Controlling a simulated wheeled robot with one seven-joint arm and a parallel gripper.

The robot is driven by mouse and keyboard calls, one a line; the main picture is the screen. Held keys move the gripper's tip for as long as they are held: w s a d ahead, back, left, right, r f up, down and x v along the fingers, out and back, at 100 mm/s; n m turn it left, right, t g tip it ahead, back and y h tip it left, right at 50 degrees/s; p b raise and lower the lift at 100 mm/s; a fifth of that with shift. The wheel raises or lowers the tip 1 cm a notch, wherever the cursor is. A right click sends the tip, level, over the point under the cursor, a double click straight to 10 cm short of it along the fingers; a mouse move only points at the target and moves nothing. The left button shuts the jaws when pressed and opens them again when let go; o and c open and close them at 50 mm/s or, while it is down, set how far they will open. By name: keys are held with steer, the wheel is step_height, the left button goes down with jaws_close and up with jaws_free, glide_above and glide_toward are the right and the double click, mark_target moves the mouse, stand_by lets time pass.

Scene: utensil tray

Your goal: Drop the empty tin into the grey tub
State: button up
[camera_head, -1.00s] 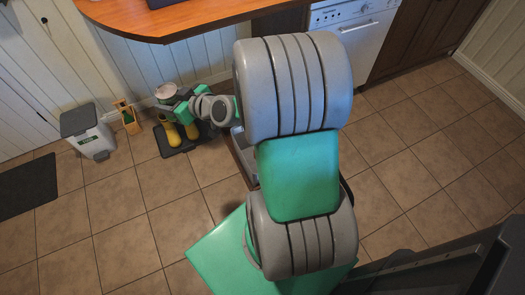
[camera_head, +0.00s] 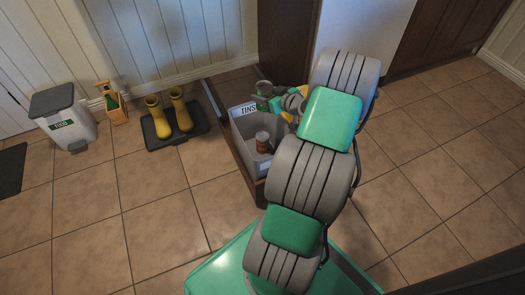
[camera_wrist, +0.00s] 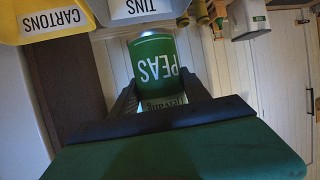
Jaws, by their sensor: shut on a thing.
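The tin is green, labelled PEAS (camera_wrist: 153,62), and sits between the two fingers of my gripper (camera_wrist: 160,98) in the wrist view. My gripper is shut on it. In the head view the tin (camera_head: 263,91) is small and partly hidden at the far end of the arm, by the back rim of the grey tub (camera_head: 241,125). The grey tub bears a TINS label and also shows beyond the tin in the wrist view (camera_wrist: 165,9). The tin appears above the tub's rim; its exact height is unclear.
Another tin (camera_head: 262,142) stands inside the grey tub, which sits in a pulled-out drawer. A yellow tub (camera_wrist: 40,28) labelled CARTONS is beside it. Yellow boots (camera_head: 168,117) on a dark tray and a lidded bin (camera_head: 66,118) stand left.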

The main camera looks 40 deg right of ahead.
step_height(320, 180, down, 6)
steer(key=b, duration=0.3)
steer(key=shift+r, duration=0.25)
steer(key=o, duration=1.4)
steer(key=shift+o, duration=0.2)
steer(key=p+v, duration=0.3)
steer(key=v, duration=0.4)
steer(key=shift+s+r, duration=0.25)
steer(key=shift+s, duration=0.1)
steer(key=shift+a, duration=0.1)
